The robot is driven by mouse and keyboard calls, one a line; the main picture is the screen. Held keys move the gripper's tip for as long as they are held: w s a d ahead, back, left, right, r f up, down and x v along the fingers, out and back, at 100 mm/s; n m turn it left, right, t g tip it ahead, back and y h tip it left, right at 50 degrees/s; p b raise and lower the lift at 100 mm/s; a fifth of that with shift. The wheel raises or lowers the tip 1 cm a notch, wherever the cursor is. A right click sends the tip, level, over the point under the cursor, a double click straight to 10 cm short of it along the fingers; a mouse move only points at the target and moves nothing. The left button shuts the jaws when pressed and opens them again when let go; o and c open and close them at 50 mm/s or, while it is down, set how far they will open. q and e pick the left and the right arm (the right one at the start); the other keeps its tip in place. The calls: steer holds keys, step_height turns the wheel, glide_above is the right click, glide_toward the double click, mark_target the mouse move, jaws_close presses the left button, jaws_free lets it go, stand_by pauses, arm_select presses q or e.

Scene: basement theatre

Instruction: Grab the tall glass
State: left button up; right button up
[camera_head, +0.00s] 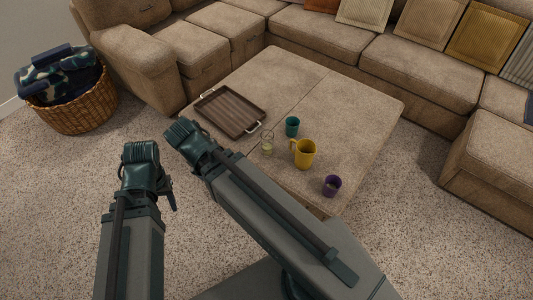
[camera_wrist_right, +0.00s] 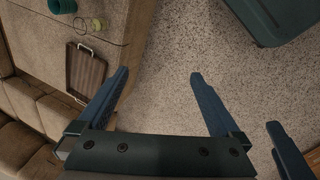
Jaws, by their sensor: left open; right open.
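The tall glass (camera_head: 267,143) is clear with something pale yellow-green low inside. It stands on the tan ottoman (camera_head: 352,105), left of the yellow pitcher (camera_head: 305,154) and near the teal cup (camera_head: 292,127). In the right wrist view the glass (camera_wrist_right: 97,24) shows at the top left, beyond the fingers. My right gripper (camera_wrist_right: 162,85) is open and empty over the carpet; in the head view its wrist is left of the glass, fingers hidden. My left gripper (camera_head: 170,195) is further left over the carpet, open, only partly seen. Neither gripper touches the glass.
A brown tray (camera_head: 231,112) with light handles lies on the ottoman left of the glass. A purple cup (camera_head: 332,186) stands near the ottoman's near right corner. A wicker basket (camera_head: 76,108) holds folded cloths. A sofa (camera_head: 420,72) closes the back.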

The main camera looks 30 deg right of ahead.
steer(key=w+d+f+n+t+h+b, duration=0.2)
steer(key=w+d+f+n+b, duration=0.3)
steer(key=f+b, duration=0.45)
steer(key=w+d+f+n+t+h+b, duration=0.2)
steer(key=w+d+f+n+b, duration=0.1)
steer(key=d+f+b, duration=0.55)
steer(key=n+t+h+b, duration=0.3)
steer(key=n+b, duration=0.8)
steer(key=b, duration=1.2)
glide_toward(266, 149)
steer(key=b+x, duration=0.1)
steer(key=x, duration=0.1)
steer(key=b+x, duration=0.1)
steer(key=x, duration=0.1)
steer(key=b+x, duration=0.1)
steer(key=x, duration=0.1)
steer(key=shift+w+d+f, duration=0.15)
steer(key=shift+w+f, duration=0.05)
steer(key=shift+f, duration=0.25)
steer(key=shift+w+d+f, duration=0.1)
steer(key=shift+w+d, duration=0.6)
steer(key=shift+d, duration=0.05)
steer(key=x, duration=0.1)
steer(key=b+x, duration=0.1)
steer(key=x, duration=0.2)
steer(key=shift+w+r, duration=0.25)
steer(key=shift+d+r, duration=0.1)
jaws_close()
